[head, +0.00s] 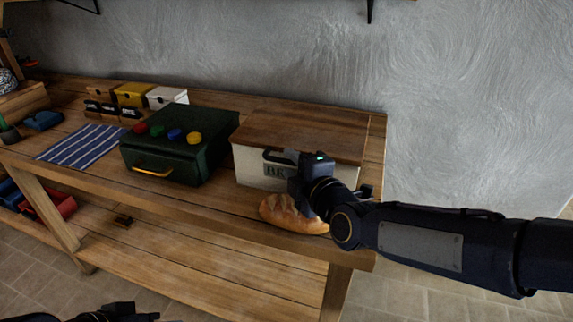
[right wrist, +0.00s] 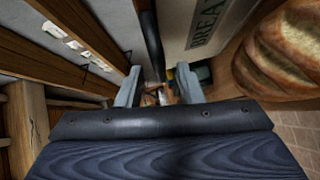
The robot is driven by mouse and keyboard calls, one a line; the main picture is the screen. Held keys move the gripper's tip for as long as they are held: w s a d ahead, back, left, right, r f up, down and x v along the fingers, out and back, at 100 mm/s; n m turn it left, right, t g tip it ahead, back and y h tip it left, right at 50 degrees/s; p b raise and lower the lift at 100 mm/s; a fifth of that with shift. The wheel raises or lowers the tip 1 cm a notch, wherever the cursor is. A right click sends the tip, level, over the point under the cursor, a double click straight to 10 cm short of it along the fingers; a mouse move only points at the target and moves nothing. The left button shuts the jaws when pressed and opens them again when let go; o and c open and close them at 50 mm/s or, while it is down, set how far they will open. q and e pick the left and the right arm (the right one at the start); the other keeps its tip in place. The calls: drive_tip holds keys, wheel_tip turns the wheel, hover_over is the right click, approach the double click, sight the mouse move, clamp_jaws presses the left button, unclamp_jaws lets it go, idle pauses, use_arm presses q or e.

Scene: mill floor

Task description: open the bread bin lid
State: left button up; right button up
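The bread bin (head: 247,168) is a cream box with dark lettering on its front, standing at the right end of the workbench. Its brown wooden lid (head: 300,132) lies flat and closed on top. A dark handle (head: 275,156) shows at the upper front, partly hidden by my right gripper (head: 302,163). In the right wrist view, the fingers of this gripper (right wrist: 158,88) are apart, with the dark handle bar (right wrist: 152,45) between them and gaps visible on both sides. My left gripper (head: 132,312) is low at the bottom left, away from the bench; its fingers are unclear.
A bread loaf (head: 288,212) lies before the bin, under my right wrist. A green box (head: 165,160) with coloured knobs stands to the left. Small boxes (head: 132,95) and a striped cloth (head: 82,146) lie further left. The wall (head: 460,110) is behind.

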drive_tip(key=shift+x, duration=1.4)
clamp_jaws()
